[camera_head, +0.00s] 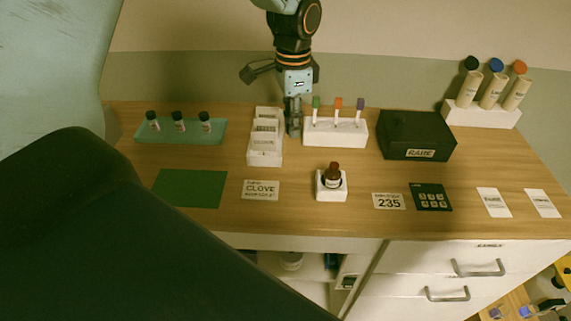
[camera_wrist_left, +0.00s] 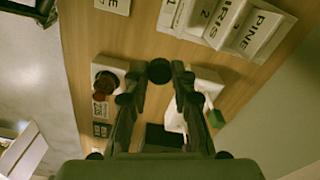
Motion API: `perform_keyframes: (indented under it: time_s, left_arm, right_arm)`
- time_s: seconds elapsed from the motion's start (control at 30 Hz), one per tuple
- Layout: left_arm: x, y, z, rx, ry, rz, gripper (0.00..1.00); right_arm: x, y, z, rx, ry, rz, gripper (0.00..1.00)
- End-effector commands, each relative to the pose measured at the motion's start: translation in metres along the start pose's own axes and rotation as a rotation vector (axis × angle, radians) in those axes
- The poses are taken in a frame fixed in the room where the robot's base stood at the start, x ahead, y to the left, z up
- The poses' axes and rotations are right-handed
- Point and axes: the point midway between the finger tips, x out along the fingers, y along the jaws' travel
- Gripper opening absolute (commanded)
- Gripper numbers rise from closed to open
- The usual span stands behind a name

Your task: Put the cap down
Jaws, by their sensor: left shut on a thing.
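My left gripper (camera_head: 293,122) is low over the table, between the white divided box and the white tube rack. In the left wrist view its fingers (camera_wrist_left: 159,80) are shut on a small round black cap (camera_wrist_left: 159,71). The cap is hidden or too small to tell in the head view. A brown bottle (camera_head: 332,177) stands upright in a white holder (camera_head: 332,193), apart from the gripper. The white divided box (camera_head: 264,157) also shows in the left wrist view, with labels reading IRIS and PINE (camera_wrist_left: 259,29). My right gripper is not in view.
The tube rack (camera_head: 335,136) holds tubes with green, orange and purple tops. A teal tray (camera_head: 215,136) holds three dark-capped bottles. A black box (camera_head: 418,133) stands right of the rack. A green mat (camera_head: 190,188) and CLOVE card (camera_head: 261,190) lie in front, with bare wood between.

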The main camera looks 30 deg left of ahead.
Motion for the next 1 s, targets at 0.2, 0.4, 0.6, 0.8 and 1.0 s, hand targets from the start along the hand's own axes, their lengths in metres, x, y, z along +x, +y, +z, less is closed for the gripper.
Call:
perform_keyframes:
  time_s: [0.2,0.4,0.6,0.8,1.0]
  left_arm:
    - [0.037,0.003,0.000,0.012,-0.005,0.004,0.00]
    - [0.060,0.002,-0.001,0.012,-0.002,0.001,0.00]
    - [0.077,0.003,0.001,0.012,-0.003,0.002,0.00]
    - [0.099,0.002,0.002,0.012,-0.002,0.001,0.00]
    - [0.099,0.002,0.003,0.011,0.000,0.000,0.00]
  right_arm:
    - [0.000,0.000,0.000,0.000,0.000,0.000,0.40]
    - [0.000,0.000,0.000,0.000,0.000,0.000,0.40]
    - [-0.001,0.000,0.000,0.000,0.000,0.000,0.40]
    - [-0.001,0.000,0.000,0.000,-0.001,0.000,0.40]
    - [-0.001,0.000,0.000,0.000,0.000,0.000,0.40]
